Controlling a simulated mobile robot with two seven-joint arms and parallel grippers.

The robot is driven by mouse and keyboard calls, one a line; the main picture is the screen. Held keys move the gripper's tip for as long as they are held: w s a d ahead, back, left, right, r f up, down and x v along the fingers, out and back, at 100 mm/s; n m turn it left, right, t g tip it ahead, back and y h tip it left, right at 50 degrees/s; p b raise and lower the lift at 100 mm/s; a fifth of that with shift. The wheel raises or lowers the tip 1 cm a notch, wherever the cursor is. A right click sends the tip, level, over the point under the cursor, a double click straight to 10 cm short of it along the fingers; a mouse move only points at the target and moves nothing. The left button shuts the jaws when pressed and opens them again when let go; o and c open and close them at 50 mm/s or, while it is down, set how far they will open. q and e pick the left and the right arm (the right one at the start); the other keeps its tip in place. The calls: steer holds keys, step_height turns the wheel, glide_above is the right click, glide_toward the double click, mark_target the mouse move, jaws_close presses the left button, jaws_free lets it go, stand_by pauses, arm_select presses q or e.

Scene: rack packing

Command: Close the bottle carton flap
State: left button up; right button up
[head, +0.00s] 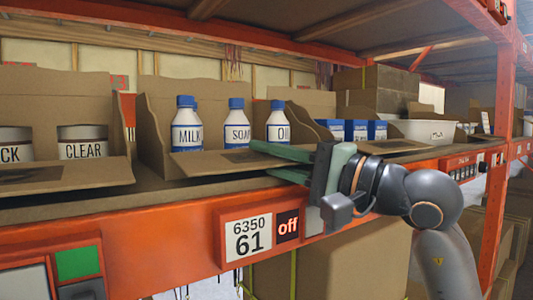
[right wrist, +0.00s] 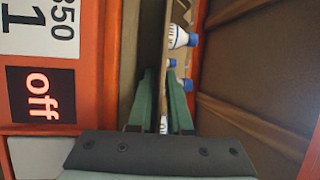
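My right gripper (head: 262,159) is at the flap's right part, with one green finger above the board and one below. In the right wrist view the gripper (right wrist: 162,90) has its fingers apart, with the thin board edge between them. Contact with the board cannot be told. My left gripper is not in view.
Blue boxes (head: 355,130) and a white bin (head: 425,131) stand to the right. The orange shelf beam (head: 170,245) runs below, with a 6350 61 label (head: 248,236).

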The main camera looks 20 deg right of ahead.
jaws_close()
stand_by(1.4)
